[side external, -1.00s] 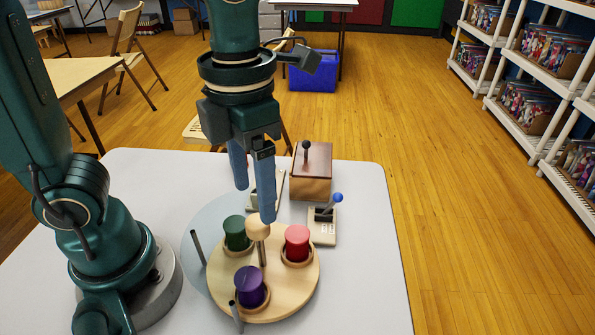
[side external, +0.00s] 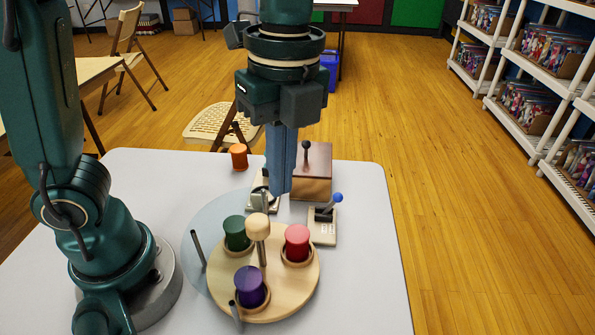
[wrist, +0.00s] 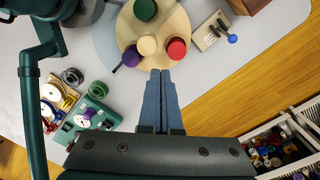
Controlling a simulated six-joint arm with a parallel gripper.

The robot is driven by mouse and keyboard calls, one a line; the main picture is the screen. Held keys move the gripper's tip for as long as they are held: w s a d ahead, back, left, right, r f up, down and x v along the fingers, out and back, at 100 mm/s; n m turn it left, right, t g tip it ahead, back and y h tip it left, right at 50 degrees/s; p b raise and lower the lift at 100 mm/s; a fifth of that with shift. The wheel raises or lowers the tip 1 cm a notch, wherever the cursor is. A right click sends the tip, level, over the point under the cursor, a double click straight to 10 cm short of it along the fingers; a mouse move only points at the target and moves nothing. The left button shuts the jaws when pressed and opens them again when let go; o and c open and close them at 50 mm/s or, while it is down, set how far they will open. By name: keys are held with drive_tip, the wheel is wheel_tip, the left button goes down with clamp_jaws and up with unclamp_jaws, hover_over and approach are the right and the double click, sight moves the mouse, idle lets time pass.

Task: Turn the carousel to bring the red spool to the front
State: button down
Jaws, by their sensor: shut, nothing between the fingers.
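The round wooden carousel (side external: 279,303) lies on the pale table. It carries a red spool (side external: 298,242) at its right, a green spool (side external: 237,232) at its back left and a purple spool (side external: 250,285) at its front. A pale wooden knob (side external: 258,228) stands on a post near the middle. The wrist view also shows the red spool (wrist: 176,48), green spool (wrist: 145,9), purple spool (wrist: 131,57) and knob (wrist: 147,45). My gripper (side external: 279,190) is shut and empty, above and behind the carousel, apart from the knob.
A lever with a blue ball (side external: 337,197) stands right of the carousel. A brown wooden box (side external: 313,185) with a black knob stands behind. An orange spool (side external: 239,157) is at the table's back edge. Grey posts (side external: 199,247) stand at the carousel's left. The table's right front is clear.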

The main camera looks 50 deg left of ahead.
drive_tip(key=w+d+f+n, duration=0.15)
drive_tip(key=d+n, duration=0.25)
drive_tip(key=n, duration=0.5)
drive_tip(key=n+g+y, duration=0.2)
approach(279, 297)
drive_tip(key=f, duration=0.1)
drive_tip(key=w+f, duration=0.1)
drive_tip(key=f, duration=0.1)
drive_tip(key=d+f, duration=0.1)
drive_tip(key=f, duration=0.1)
drive_tip(key=shift+w+d+f, duration=0.1)
drive_tip(key=shift+w, duration=0.25)
drive_tip(key=shift+s+a+f, duration=0.4)
drive_tip(key=shift+s+a, duration=0.05)
drive_tip(key=shift+s, duration=0.1)
drive_tip(key=shift+s+a, duration=0.85)
drive_tip(key=shift+s, duration=0.2)
